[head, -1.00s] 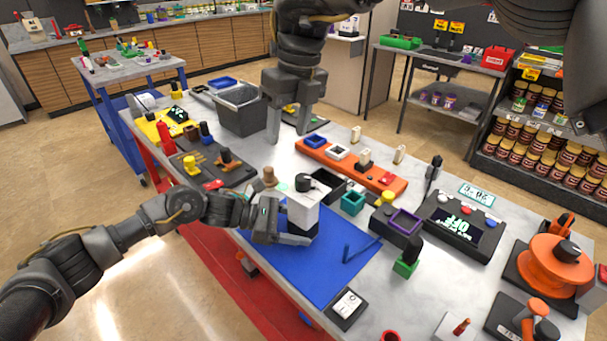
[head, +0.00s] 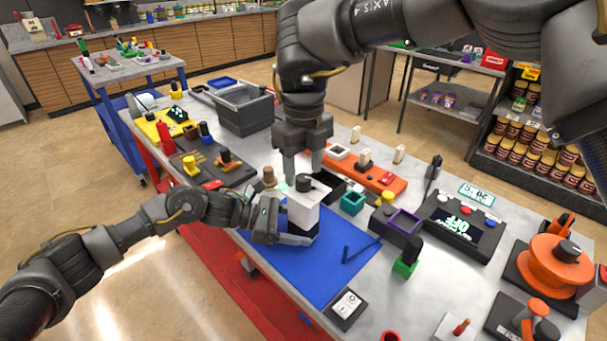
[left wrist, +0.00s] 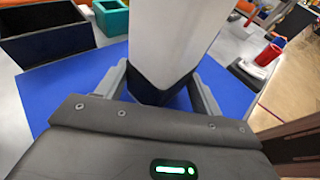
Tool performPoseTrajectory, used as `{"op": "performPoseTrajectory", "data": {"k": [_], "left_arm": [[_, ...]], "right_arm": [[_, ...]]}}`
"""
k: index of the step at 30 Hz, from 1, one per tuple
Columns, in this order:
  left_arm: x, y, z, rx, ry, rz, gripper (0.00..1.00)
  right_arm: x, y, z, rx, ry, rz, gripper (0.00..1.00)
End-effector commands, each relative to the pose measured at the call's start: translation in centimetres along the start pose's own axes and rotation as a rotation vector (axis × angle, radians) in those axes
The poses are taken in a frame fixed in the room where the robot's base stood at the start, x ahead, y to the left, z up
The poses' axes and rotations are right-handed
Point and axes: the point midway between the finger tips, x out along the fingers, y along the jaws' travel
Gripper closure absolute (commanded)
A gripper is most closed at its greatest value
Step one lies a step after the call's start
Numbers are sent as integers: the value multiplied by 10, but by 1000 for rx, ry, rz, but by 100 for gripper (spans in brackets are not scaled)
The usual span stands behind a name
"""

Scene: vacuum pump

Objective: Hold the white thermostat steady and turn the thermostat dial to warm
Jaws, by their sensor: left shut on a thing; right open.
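My left gripper (head: 290,236) is shut on the lower part of the thermostat from the left. In the left wrist view the white body (left wrist: 175,40) rises between the two fingers, with a dark base (left wrist: 160,88) below. My right gripper (head: 303,170) is open and points down just above and behind the dial. The gap between its fingertips and the dial cannot be judged exactly. The dial's setting is too small to read.
A black open box (head: 330,186) and a teal box (head: 352,203) stand right behind the thermostat. An orange tray (head: 390,188) lies further back. A blue angled piece (head: 362,250) lies on the mat's right part. A dark device reading OFF (head: 458,222) is at right.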

Motion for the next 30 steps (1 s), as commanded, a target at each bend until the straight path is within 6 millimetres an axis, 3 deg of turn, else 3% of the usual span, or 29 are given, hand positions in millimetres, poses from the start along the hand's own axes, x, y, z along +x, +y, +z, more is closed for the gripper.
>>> {"op": "performPoseTrajectory", "data": {"k": [6, 16, 26, 30], "left_arm": [[0, 0, 0, 0, 0, 1, 46], [0, 0, 0, 0, 0, 2, 46], [0, 1, 0, 0, 0, 2, 46], [0, 1, 0, 0, 0, 2, 46]], "right_arm": [[20, 0, 0, 1, 0, 0, 48], [23, 0, 0, 1, -1, -1, 48], [22, 0, 0, 1, -1, -1, 91], [22, 0, 0, -2, -1, -1, 93]]}}
